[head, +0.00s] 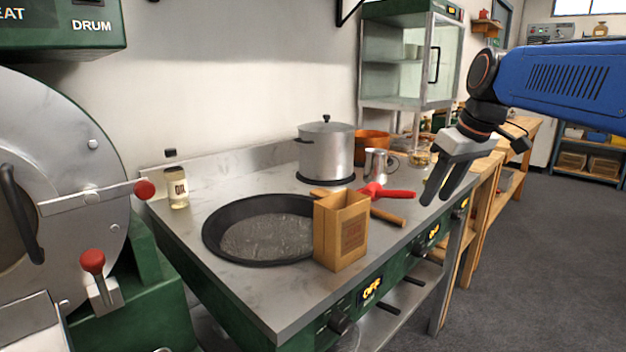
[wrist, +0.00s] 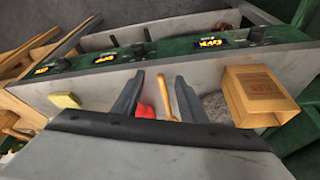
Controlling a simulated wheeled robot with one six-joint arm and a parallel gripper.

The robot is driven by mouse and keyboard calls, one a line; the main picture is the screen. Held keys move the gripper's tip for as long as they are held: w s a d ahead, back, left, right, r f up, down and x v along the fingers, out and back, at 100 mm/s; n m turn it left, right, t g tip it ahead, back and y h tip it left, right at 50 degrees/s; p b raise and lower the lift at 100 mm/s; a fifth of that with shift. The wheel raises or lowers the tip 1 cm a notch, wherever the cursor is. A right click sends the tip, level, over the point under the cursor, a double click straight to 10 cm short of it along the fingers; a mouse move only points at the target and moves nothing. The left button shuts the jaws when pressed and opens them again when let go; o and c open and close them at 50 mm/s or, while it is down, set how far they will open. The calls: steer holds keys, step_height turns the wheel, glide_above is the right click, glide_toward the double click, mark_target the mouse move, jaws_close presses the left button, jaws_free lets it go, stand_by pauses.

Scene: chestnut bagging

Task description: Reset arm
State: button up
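My gripper (head: 447,187) hangs over the right end of the steel counter (head: 232,283), pointing down. In the wrist view (wrist: 158,95) its two fingers are apart with nothing held between them. Below and beyond the fingers, a red-handled tool (head: 385,192) and a wooden handle (head: 387,216) lie on the counter. The blue arm link above the gripper is mine.
A brown paper bag (head: 341,230) stands upright at the counter's front edge, beside a wide black pan (head: 214,239). A lidded pot (head: 326,150), a metal jug (head: 376,164) and an orange pot (head: 372,141) stand behind. A small bottle (head: 178,192) stands at left. Floor at right is clear.

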steer(key=s+d+f+m+t+h, duration=0.1)
steer(key=s+f+m, duration=0.4)
steer(key=s+f, duration=1.7)
steer(key=shift+s+d+f+h, duration=0.3)
steer(key=shift+s+d+h, duration=0.2)
steer(key=shift+s, duration=0.25)
